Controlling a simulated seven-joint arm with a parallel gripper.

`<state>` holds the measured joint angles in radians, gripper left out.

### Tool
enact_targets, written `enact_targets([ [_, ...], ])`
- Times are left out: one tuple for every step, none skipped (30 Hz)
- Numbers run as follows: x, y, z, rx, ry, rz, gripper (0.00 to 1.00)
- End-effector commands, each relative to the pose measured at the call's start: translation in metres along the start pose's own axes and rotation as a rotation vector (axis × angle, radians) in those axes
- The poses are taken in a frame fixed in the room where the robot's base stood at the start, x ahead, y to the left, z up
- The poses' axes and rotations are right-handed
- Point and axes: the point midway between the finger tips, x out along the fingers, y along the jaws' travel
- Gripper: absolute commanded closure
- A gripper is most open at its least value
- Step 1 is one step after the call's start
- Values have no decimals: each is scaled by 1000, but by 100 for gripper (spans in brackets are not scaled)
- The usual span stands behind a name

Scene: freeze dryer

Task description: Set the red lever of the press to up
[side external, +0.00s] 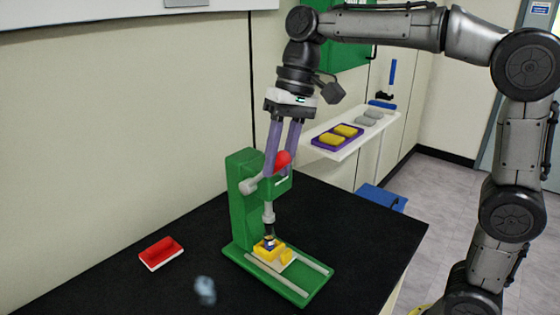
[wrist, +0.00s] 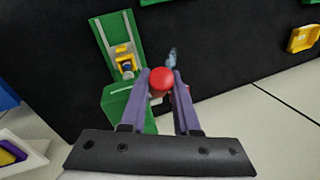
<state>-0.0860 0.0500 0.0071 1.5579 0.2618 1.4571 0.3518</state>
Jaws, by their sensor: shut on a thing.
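The green press (side external: 243,205) stands on the black table, with a grey ram above a yellow block (side external: 268,250) on its base. The red lever's round knob (side external: 283,158) is near the top of the press. My gripper (side external: 279,172) points down with its purple fingers at the knob. In the wrist view the red knob (wrist: 162,78) sits between the two fingertips, and my gripper (wrist: 163,82) is shut on it. Most of the lever's shaft is hidden behind the knob and fingers, so its exact tilt is hard to tell.
A red and white tray (side external: 160,253) and a small blurry bluish thing (side external: 205,290) lie on the black table (side external: 345,270) left of the press. A white shelf (side external: 350,140) at the back holds a purple tray (side external: 338,138) with yellow pieces. The table right of the press is clear.

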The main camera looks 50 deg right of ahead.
Motion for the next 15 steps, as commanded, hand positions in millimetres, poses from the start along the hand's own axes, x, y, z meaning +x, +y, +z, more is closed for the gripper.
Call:
enact_targets([
  [-2, -2, -4, 5, -18, 4, 100],
  [-3, -3, -5, 9, -33, 9, 100],
  [-4, -4, -8, 15, -55, 15, 100],
  [-6, -5, -9, 20, -71, 20, 100],
  [-7, -6, -11, 25, -88, 25, 100],
  [-8, -7, -13, 31, -110, 32, 100],
  [-10, -8, -15, 35, -126, 36, 100],
  [-11, -8, -17, 39, -142, 41, 100],
  [-12, -10, -19, 46, -163, 48, 100],
  [-13, -10, -21, 51, -179, 53, 100],
  [-14, -11, -22, 55, -194, 57, 100],
  [-15, -12, -25, 60, -214, 63, 100],
  [-16, -13, -26, 64, -228, 67, 100],
  [-17, -14, -28, 69, -241, 71, 100],
  [-18, -14, -29, 74, -257, 75, 100],
])
